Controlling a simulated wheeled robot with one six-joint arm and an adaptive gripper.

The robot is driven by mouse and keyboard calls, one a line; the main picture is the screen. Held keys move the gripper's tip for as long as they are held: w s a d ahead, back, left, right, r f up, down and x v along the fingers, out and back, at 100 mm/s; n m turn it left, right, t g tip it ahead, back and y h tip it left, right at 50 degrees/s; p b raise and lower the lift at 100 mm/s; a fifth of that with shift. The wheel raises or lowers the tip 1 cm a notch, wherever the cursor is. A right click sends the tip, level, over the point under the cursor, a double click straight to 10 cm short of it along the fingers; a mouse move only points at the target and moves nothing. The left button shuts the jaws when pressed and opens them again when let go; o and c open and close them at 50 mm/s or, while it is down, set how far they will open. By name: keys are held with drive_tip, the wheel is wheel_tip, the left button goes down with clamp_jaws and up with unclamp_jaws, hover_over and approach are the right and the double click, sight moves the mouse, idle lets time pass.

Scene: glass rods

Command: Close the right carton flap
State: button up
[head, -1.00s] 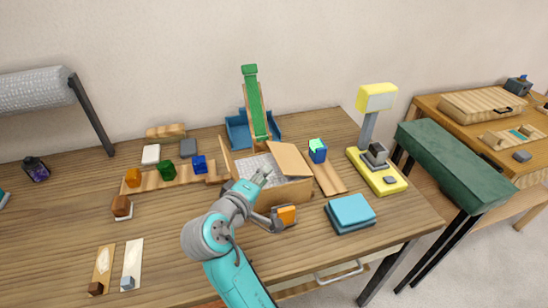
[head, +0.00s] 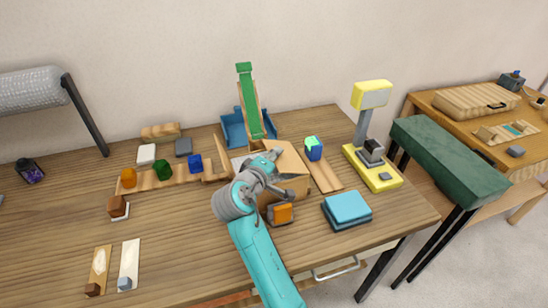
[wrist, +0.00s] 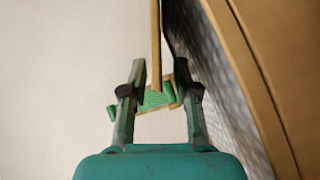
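The open cardboard carton (head: 296,185) stands near the middle of the table with pale filling inside. Its right flap (head: 288,158) is raised and tilted at the carton's right side. Its left flap (head: 222,150) stands up on the other side. My gripper (head: 274,154) is over the carton, close beside the right flap, and hides part of the opening. I cannot tell whether the gripper touches the flap.
A green ramp (head: 249,105) in a blue tray (head: 234,130) stands behind the carton. A wooden strip with a blue block (head: 314,149), a yellow lamp-like stand (head: 371,97) and a blue stack (head: 347,207) are to the right. An orange-faced block (head: 281,213) sits in front.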

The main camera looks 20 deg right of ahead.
clamp_jaws()
drive_tip(key=shift+a+f, duration=0.2)
drive_tip(key=shift+f, duration=0.45)
unclamp_jaws()
wheel_tip(320, 180, up, 10)
idle(0.4)
